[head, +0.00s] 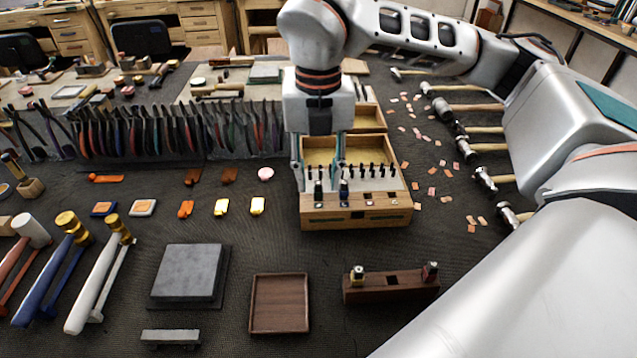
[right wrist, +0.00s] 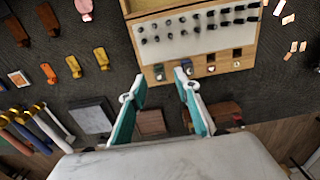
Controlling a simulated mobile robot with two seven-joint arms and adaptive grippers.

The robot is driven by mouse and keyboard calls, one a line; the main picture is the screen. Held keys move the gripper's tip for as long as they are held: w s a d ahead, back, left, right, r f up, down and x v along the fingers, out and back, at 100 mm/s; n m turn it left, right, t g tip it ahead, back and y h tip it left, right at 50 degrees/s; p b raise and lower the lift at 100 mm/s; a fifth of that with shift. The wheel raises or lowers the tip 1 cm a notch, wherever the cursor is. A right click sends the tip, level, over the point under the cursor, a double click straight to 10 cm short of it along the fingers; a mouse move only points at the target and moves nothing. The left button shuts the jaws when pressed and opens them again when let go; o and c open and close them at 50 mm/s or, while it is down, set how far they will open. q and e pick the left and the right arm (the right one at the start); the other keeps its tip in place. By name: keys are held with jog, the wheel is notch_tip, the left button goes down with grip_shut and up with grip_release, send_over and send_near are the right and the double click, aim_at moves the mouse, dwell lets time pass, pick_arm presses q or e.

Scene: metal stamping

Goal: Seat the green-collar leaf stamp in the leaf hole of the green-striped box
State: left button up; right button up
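The wooden stamp box (head: 350,217) stands at the centre, with rows of dark stamps and square holes along its front. A dark stamp with a greenish collar (head: 318,191) stands upright at the left of its front row. A bluish-collared stamp (head: 343,190) stands next to it. Which hole is the leaf hole, and the leaf marking itself, are too small to tell. My right gripper (head: 318,178) is open above the box's left part, its fingers apart around the greenish stamp area; contact cannot be told. In the right wrist view the gripper (right wrist: 158,82) is open and empty. My left gripper is not in view.
A dark wooden stand (head: 392,288) in front holds two stamps. A wooden tray (head: 279,302) and a grey block (head: 188,273) lie to its left. Mallets (head: 98,280) lie at the left, hammers (head: 470,150) at the right. Small copper pieces are scattered right of the box.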

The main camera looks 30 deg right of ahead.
aim_at(319, 184)
notch_tip(319, 184, up, 9)
jog(key=shift+r, duration=0.2)
dwell(0.6)
